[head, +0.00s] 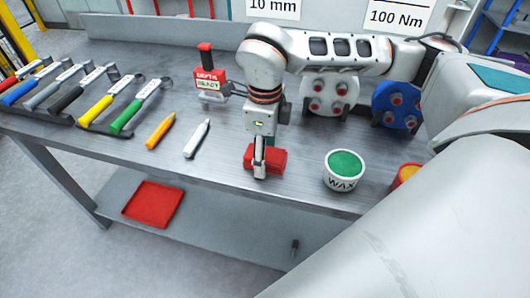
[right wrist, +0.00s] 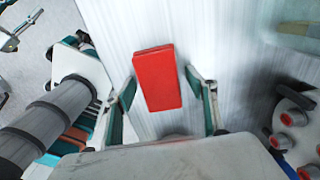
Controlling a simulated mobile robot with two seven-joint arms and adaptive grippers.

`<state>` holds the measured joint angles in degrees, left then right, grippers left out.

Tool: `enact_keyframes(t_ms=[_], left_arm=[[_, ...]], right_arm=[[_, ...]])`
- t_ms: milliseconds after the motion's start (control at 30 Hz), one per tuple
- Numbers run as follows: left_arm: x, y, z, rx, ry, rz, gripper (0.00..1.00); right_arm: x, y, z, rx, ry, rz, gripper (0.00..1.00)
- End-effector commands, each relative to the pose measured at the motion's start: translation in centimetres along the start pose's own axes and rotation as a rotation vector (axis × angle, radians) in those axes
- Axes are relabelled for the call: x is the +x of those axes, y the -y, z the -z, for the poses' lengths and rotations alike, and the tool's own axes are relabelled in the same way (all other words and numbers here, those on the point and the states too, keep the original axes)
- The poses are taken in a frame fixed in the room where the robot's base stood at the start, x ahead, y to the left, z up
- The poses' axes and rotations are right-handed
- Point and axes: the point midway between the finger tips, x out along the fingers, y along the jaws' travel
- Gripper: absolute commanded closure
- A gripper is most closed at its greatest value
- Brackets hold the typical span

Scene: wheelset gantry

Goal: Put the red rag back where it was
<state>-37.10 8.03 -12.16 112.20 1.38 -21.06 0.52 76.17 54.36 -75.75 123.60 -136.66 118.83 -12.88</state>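The red rag (head: 279,158) lies folded into a small block on the grey workbench, near its front edge. My right gripper (head: 259,168) points down at it and covers part of it in the head view. In the right wrist view the rag (right wrist: 158,78) lies between the two spread fingers, with a narrow gap on each side. The gripper is open; I cannot tell how far its tips are above the bench. A flat red square (head: 153,204) lies on the lower shelf; I cannot tell whether it is a mat or a tray. My left gripper is not in view.
A wax tub (head: 343,171) and a red-yellow can (head: 406,176) stand right of the rag. A white marker (head: 197,138), an orange marker (head: 160,131) and several torque wrenches (head: 97,108) lie left. A red device (head: 209,83) and bolted discs (head: 328,94) stand behind.

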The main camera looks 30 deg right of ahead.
Motion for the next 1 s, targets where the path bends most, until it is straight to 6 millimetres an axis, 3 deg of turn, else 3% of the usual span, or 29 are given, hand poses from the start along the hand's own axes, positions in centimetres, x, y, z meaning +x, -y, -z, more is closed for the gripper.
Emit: enact_keyframes(t_ms=[433,1000], left_arm=[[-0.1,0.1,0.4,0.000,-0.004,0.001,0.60],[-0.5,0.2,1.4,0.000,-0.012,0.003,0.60]], right_arm=[[-1.0,0.0,0.0,0.000,0.001,0.001,0.42],[-11.2,0.0,-0.1,0.000,0.001,0.002,0.42]])
